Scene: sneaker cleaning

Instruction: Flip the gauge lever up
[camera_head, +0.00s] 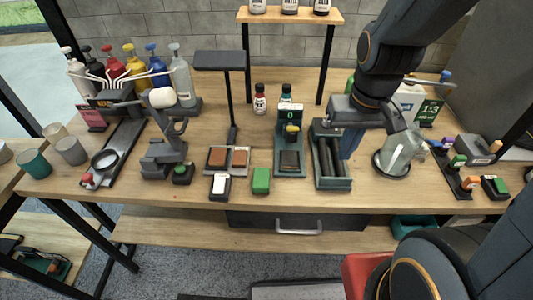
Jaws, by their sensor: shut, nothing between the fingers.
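A dark green device with a small display reading 0 (290,114) stands at the middle of the table. A short lever-like part with a yellow knob (292,129) is on its front. No label marks it as the gauge lever, and its exact tilt is too small to tell. My gripper (349,148) hangs from the arm at the right of this device, above the back of a dark roller unit (331,160). It is shut and empty, apart from the yellow knob. The arm's wrist hides part of the table behind it.
A grey-green conical vessel (400,150) stands close right of my gripper. Pump bottles (130,65) and a lamp-like post (220,60) are at the left. A green block (261,181) lies at the front. A shelf (290,15) with bottles stands behind.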

